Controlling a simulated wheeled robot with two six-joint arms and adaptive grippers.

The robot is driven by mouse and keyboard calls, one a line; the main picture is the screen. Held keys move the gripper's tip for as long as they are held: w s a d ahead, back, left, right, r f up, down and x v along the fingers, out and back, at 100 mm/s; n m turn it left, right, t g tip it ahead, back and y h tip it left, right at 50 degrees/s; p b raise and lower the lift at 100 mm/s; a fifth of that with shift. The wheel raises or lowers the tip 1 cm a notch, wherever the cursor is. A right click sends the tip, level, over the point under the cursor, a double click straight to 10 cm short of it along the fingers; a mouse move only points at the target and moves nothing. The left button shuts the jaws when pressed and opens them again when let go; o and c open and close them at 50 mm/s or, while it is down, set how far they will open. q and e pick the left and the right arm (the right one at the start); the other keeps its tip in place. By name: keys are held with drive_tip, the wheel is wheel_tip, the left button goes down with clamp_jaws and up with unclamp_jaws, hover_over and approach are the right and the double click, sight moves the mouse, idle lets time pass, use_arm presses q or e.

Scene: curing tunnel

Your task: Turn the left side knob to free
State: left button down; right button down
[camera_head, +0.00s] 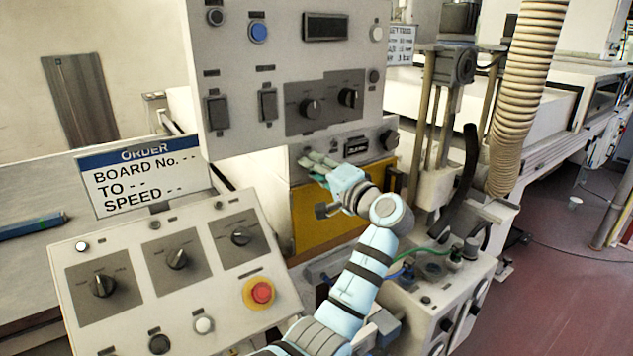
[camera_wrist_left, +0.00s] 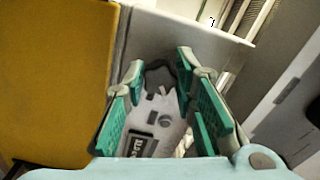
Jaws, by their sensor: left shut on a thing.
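A small side panel (camera_head: 355,147) with a display sits below the upper control cabinet. My left gripper (camera_head: 313,160) is at the left end of this panel, its green-padded fingers pointing toward it. In the left wrist view the fingertips (camera_wrist_left: 160,72) are on both sides of a dark knob (camera_wrist_left: 158,76), the left side knob, and are shut on it. The fingers and the angle hide most of this knob in the head view, so its setting cannot be read. The right side knob (camera_head: 388,139) is in plain sight at the panel's other end. My right gripper is not in view.
The upper cabinet (camera_head: 240,110) has knobs, switches and buttons. A sloped console (camera_head: 130,310) with knobs and a red stop button (camera_head: 262,292) stands at the lower left. An order sign (camera_head: 145,178) stands behind it. A yellow panel (camera_head: 310,215) lies below my gripper.

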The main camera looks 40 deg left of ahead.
use_arm(q)
drive_tip(key=shift+w+r+n+b, duration=0.1)
drive_tip(key=shift+w+n+b, duration=0.05)
drive_tip(key=shift+n+b, duration=4.65)
drive_tip(key=shift+n+p, duration=0.6)
drive_tip(key=shift+n, duration=0.2)
drive_tip(key=c, duration=1.3)
unclamp_jaws()
